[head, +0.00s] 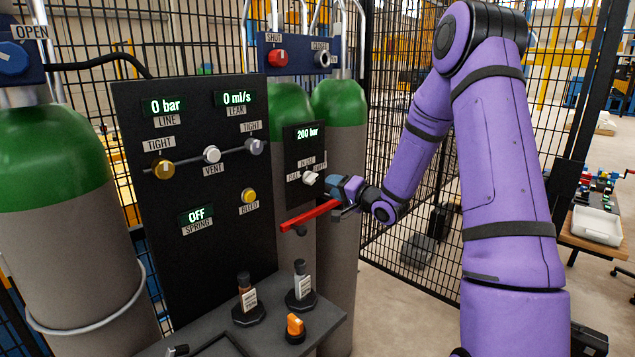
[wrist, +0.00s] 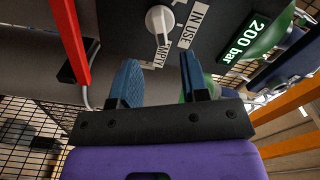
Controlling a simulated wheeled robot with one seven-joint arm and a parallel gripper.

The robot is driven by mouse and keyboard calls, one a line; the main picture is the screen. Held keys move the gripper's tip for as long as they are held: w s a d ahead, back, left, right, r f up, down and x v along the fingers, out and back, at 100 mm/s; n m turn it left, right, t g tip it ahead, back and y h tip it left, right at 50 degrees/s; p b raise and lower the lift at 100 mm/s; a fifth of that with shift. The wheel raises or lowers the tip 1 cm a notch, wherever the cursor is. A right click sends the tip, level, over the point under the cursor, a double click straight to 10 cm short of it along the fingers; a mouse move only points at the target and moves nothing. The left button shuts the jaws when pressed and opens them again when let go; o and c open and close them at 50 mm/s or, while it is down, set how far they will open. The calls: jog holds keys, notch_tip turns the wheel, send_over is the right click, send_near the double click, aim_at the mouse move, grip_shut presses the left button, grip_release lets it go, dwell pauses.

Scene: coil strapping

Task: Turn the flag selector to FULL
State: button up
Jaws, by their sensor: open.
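The flag selector (head: 310,178) is a white knob on a small black panel (head: 303,140) that reads 200 bar. Its labels are FULL at left, IN USE above and EMPTY at right. In the wrist view the knob (wrist: 160,19) shows its tapered pointer towards the EMPTY label; FULL is not visible there. My gripper (head: 340,186) is just right of the knob in the head view. In the wrist view its two blue fingers (wrist: 160,72) are apart and empty, with the knob beyond the tips. I see no contact with the knob.
A red lever (head: 308,215) sticks out just below the selector. Green-topped cylinders (head: 340,100) stand behind the panel. A larger black panel (head: 190,240) with several knobs is at left. Below are a shelf with an orange knob (head: 295,325) and two tagged plugs.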

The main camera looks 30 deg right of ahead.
aim_at(315, 180)
jog(key=x, duration=0.7)
grip_shut()
